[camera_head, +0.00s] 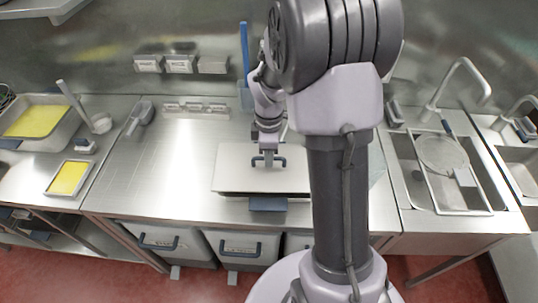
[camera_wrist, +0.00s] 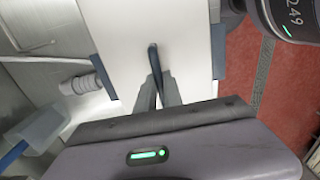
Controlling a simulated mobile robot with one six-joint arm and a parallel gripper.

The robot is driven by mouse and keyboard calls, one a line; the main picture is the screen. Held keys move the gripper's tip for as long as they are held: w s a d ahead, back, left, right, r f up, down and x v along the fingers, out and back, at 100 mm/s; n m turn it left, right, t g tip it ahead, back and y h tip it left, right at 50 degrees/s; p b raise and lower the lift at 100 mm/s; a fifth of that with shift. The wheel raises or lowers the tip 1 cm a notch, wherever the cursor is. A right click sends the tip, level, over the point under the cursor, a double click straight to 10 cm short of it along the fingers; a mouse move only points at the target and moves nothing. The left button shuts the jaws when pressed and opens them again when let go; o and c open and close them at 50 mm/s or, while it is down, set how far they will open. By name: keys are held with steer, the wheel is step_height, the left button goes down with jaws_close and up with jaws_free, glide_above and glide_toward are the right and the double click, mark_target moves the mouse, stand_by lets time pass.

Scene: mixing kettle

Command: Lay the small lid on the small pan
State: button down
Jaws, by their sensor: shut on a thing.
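My gripper (camera_head: 268,158) is shut on the dark blue bar handle of a flat, pale grey lid (camera_head: 236,178). In the wrist view, the fingers (camera_wrist: 160,88) close around the handle (camera_wrist: 154,58) in the middle of the lid (camera_wrist: 120,35). Blue grips show beyond two opposite lid edges in the wrist view, and one grip (camera_head: 268,204) shows in front in the head view. They look like parts of a pan beneath, mostly hidden by the lid. Whether the lid touches it is unclear. My arm hides the lid's right part in the head view.
A small pan with yellow contents (camera_head: 69,178) and a larger one (camera_head: 36,119) stand at left. A scoop (camera_head: 140,115) lies near the back. The counter (camera_head: 150,185) left of the lid is clear. A sink with a strainer (camera_head: 441,153) is at right.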

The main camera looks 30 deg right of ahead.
steer(key=shift+f+b, duration=0.8)
steer(key=shift+f, duration=0.35)
steer(key=shift+f, duration=0.2)
steer(key=c, duration=1.4)
jaws_free()
steer(key=shift+o, duration=0.3)
steer(key=o, duration=0.4)
steer(key=shift+o, duration=0.2)
